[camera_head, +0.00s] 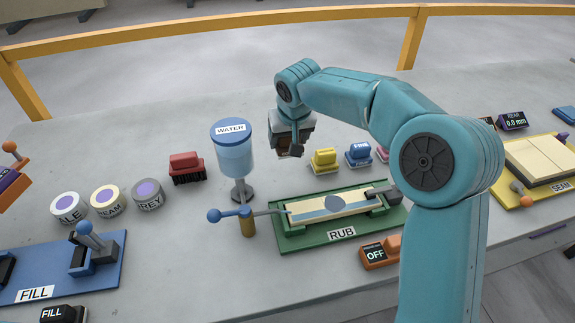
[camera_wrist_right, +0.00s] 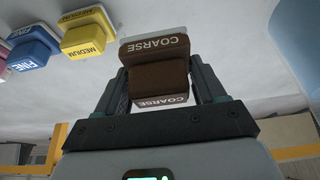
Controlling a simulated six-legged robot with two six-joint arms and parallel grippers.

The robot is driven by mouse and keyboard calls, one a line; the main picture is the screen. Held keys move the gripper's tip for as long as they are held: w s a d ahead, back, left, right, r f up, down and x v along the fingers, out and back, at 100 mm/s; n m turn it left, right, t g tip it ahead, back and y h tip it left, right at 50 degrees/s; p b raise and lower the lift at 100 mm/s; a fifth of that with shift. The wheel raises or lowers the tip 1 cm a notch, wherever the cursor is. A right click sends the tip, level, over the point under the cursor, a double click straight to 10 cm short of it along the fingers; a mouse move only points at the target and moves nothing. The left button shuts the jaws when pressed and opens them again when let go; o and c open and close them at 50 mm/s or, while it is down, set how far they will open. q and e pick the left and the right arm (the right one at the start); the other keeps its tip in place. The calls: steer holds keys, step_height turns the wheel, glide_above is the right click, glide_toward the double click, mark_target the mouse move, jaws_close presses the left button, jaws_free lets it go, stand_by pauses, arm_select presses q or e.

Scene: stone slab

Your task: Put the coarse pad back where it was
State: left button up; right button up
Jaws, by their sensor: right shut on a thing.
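The brown coarse pad (camera_wrist_right: 158,77) is between the two fingers of my right gripper (camera_wrist_right: 160,88) in the wrist view, with COARSE lettered on it. The gripper is shut on its brown block. In the head view my right gripper (camera_head: 292,138) is at the back of the slab, left of the yellow medium pad (camera_head: 324,161) and behind the RUB station. The coarse pad is largely hidden there by the gripper. I cannot tell whether the pad touches the slab. My left gripper is out of view.
The blue fine pad (camera_head: 359,154) stands right of the medium pad, with a pink one partly behind my arm. The water bottle (camera_head: 234,152) and red brush (camera_head: 186,167) are on the left. The green RUB station (camera_head: 292,241) holds a strip in front.

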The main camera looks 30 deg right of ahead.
step_height(320, 180, down, 4)
steer(key=shift+s+a+r, duration=0.1)
steer(key=shift+s+r, duration=0.05)
steer(key=shift+f, duration=2.15)
steer(key=shift+f+b, duration=0.2)
steer(key=shift+b, duration=0.25)
steer(key=o, duration=1.1)
steer(key=shift+r, duration=0.1)
